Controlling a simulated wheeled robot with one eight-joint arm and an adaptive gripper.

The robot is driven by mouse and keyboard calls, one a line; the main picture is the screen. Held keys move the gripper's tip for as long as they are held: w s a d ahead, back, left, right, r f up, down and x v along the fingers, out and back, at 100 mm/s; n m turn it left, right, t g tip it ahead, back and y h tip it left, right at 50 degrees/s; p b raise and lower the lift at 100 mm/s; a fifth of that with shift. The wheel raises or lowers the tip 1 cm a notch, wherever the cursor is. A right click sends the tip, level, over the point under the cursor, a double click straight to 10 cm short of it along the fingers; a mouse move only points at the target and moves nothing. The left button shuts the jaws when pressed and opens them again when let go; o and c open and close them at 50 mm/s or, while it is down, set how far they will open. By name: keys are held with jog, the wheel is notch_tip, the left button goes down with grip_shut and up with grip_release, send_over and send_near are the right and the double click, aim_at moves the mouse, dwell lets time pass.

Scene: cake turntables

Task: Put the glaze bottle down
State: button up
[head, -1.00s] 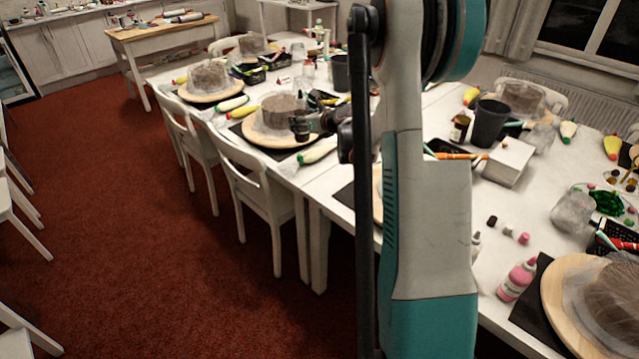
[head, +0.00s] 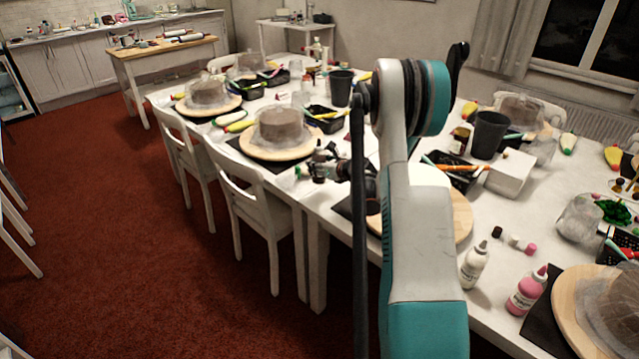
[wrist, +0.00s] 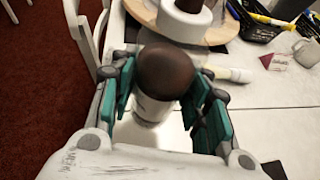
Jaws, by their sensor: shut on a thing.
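My gripper (wrist: 165,95) is shut on a bottle with a dark brown rounded top (wrist: 165,68) and a pale body (wrist: 150,108), which I take as the glaze bottle. The bottle sits between the teal fingers in the wrist view, with the pale table beneath it. The gap between its base and the table cannot be judged. In the head view my gripper (head: 322,165) is over the near side of the table, right of a wrapped brown cake on a wooden turntable (head: 252,151). The bottle cannot be made out clearly there.
A wooden board with a round white thing (wrist: 185,20) lies just beyond the bottle. A white bottle (head: 474,266) and a pink bottle (head: 526,292) stand at the right. A black tray (head: 325,122) holds tools. A white chair (head: 245,200) stands at the table's left edge.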

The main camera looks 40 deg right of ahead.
aim_at(323, 179)
jog(key=shift+f+b, duration=0.9)
jog(key=shift+f, duration=1.85)
jog(key=shift+r, duration=0.1)
jog(key=shift+o, duration=1.4)
jog(key=shift+f, duration=0.2)
jog(key=o, duration=0.4)
jog(key=shift+r, duration=0.1)
